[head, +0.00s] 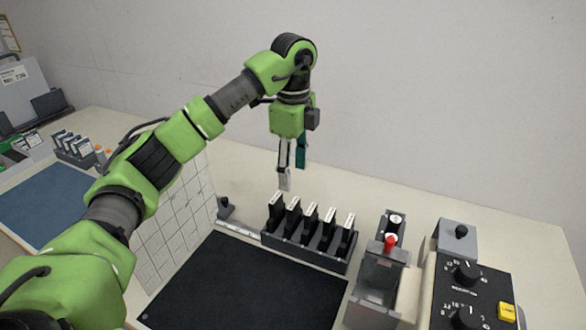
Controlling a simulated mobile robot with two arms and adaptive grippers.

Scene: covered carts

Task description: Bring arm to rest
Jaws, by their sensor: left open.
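My left arm reaches in from the lower left and arches over the table in the head view. My left gripper (291,172) points down above the back of the table, just behind and above the left end of a dark rack. Its fingers are seen nearly edge-on, and nothing shows held between them. The gripper appears apart from the rack's contents. My right gripper is not in view.
The dark rack (297,250) holds several upright black pieces with white tops. A black mat (235,290) lies in front. A grey fixture with a red knob (390,243) and a dial box (470,295) stand right. A white gridded panel (175,225) stands left, with a blue mat (45,205) beyond.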

